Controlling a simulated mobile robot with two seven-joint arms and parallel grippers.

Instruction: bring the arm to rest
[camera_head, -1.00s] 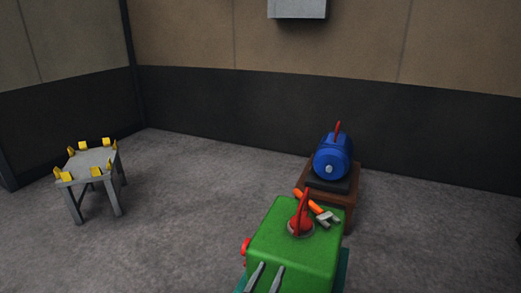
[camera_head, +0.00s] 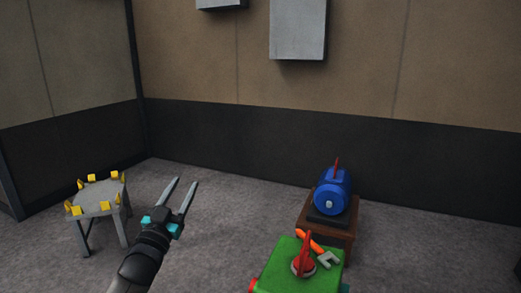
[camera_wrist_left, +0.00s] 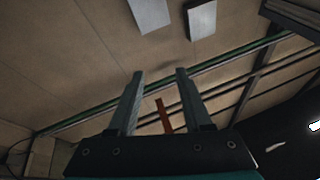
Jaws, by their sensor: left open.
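My left gripper (camera_head: 184,194) is raised in the head view, between the grey stand and the green casting. Its two long grey fingers are apart and nothing is between them. In the left wrist view the fingers (camera_wrist_left: 157,75) point up toward the wall, spread and empty. A thin reddish-brown bar (camera_wrist_left: 164,116) shows behind them; I cannot tell what it is. My right gripper does not show.
A grey stand (camera_head: 97,203) with several yellow blocks is at the left. A green casting (camera_head: 287,270) with a red handle (camera_head: 305,260) and an orange-handled tool (camera_head: 316,246) is at the front. A blue motor (camera_head: 332,192) sits on a brown table (camera_head: 338,238). Grey boxes (camera_head: 298,30) hang on the wall.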

